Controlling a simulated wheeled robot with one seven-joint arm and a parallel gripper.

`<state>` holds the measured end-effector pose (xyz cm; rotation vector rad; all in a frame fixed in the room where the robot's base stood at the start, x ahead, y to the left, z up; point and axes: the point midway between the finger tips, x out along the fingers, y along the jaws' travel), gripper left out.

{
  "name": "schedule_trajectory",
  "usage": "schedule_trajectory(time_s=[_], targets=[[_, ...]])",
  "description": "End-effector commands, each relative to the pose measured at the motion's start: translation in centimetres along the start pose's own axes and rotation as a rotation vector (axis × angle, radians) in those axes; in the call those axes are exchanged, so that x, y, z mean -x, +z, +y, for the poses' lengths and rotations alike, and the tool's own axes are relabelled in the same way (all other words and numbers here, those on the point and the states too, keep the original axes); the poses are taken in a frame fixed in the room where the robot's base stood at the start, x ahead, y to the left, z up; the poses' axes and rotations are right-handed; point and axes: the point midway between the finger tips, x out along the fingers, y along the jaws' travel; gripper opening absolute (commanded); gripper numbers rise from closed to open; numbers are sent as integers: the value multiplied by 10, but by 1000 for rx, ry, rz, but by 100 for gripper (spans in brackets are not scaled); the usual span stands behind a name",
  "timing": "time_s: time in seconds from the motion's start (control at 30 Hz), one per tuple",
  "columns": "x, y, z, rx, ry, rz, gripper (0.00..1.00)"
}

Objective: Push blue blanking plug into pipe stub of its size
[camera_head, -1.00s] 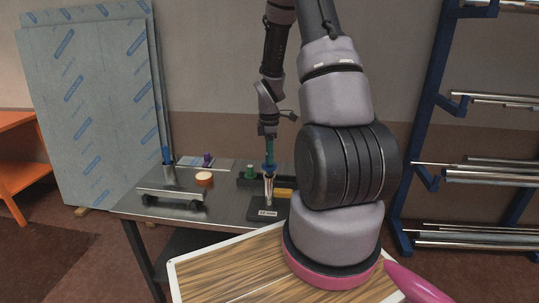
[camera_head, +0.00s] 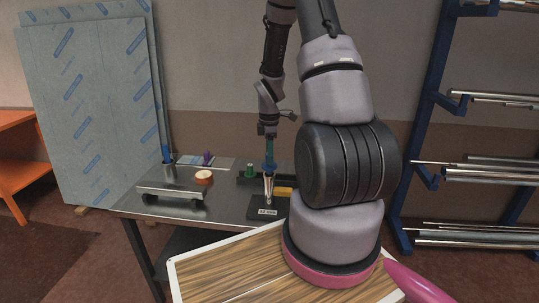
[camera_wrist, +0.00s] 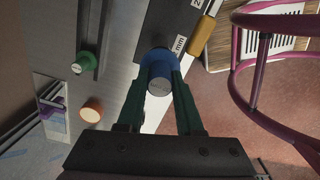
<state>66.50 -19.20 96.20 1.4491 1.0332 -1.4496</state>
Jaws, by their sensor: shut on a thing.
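The blue plug (camera_wrist: 152,56) has a wide blue flange and a grey round end. My gripper (camera_wrist: 158,90) is shut on it, its green fingers on either side of the grey end. In the head view my gripper (camera_head: 269,147) points down, with the blue plug (camera_head: 269,166) at its tips. A shiny metal pipe stub (camera_head: 268,187) stands right below the plug on a dark base plate (camera_head: 257,209) with a white label. The plug is at or just above the stub's mouth; I cannot tell whether it is inside. The wrist view hides the stub behind the plug.
A green plug (camera_head: 249,169) stands in a dark block behind the stub, and a yellow block (camera_head: 284,192) lies right of it.

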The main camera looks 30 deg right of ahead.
Motion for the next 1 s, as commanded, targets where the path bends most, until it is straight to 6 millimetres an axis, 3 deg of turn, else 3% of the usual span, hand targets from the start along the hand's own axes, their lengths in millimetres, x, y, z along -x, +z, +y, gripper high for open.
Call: schedule_trajectory(time_s=[1.0], targets=[[-26,0,0,0,0,0,0]])
